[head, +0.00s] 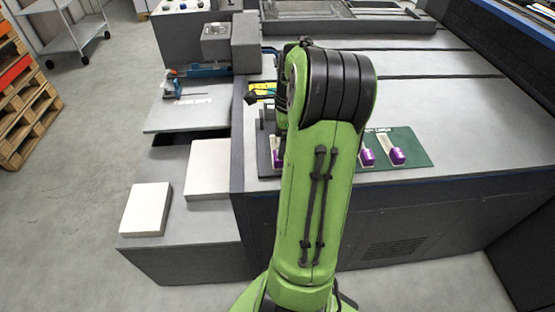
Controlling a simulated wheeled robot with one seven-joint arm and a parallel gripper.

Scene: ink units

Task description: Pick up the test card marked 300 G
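No marking 300 G can be read in the head view, so I cannot tell which item is that test card. Small pale cards with purple ends lie on a dark green mat (418,150) to the right of my arm. One pale card (384,143) has its purple end towards the front, and another purple end (367,157) shows beside my arm. A further purple patch (277,159) shows left of my arm. My gripper's fingers cannot be made out behind the arm.
The mat lies on a wide grey machine top (440,100), mostly clear to the right. A white block (146,209) and a second one (208,168) stand on the lower ledge at left. A yellow-green item (262,90) lies behind my arm. Wooden pallets (30,110) stand far left.

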